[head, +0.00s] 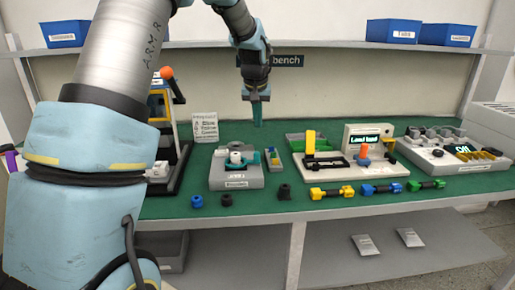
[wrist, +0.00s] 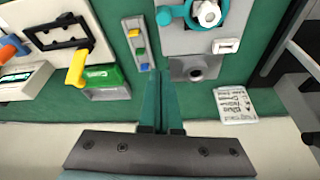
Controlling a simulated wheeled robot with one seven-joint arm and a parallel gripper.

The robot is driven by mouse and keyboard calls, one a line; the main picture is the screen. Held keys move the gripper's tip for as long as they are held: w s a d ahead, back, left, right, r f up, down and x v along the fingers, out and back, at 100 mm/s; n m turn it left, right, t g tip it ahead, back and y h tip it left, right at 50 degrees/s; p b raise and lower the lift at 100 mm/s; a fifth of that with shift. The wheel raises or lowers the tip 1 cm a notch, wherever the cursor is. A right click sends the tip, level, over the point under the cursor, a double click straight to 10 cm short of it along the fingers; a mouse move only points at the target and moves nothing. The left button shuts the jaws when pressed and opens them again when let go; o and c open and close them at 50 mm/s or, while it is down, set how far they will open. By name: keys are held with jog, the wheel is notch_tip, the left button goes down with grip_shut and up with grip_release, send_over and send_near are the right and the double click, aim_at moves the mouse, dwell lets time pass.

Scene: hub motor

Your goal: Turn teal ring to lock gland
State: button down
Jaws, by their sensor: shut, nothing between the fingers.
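The teal ring (wrist: 165,15) shows in the wrist view at the top edge, partly cut off, around a white gland part (wrist: 208,13) on a grey fixture block. In the head view the white part and its teal ring (head: 248,160) sit on top of the grey block (head: 237,182), small and hard to make out in detail. My gripper (head: 258,122) hangs pointing down above the back of the bench, behind and above the block and apart from it. In the wrist view my gripper (wrist: 153,75) has its teal fingers together and empty, over green mat.
A small tray (head: 272,160) with coloured pieces stands right of the block. A black frame stand (head: 180,130) with an orange knob is at its left. Loose dark and blue caps lie in front. A white display station (head: 365,138) stands farther right. A paper card (wrist: 236,104) stands behind.

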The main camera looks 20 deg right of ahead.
aim_at(243, 158)
dwell(0.3)
jog(key=p+x, duration=0.2)
jog(key=x, duration=0.7)
jog(key=shift+w+f+p, duration=0.2)
jog(key=shift+f+p, duration=0.1)
jog(key=shift+s+a+p, duration=0.2)
jog(key=shift+s+p, duration=0.05)
jog(key=shift+s, duration=0.3)
jog(key=shift+s+a+p, duration=0.2)
jog(key=shift+s, duration=0.3)
jog(key=shift+s+a+f, duration=0.15)
jog(key=shift+s+a, duration=0.2)
jog(key=shift+s, duration=0.4)
jog(key=shift+s, duration=0.1)
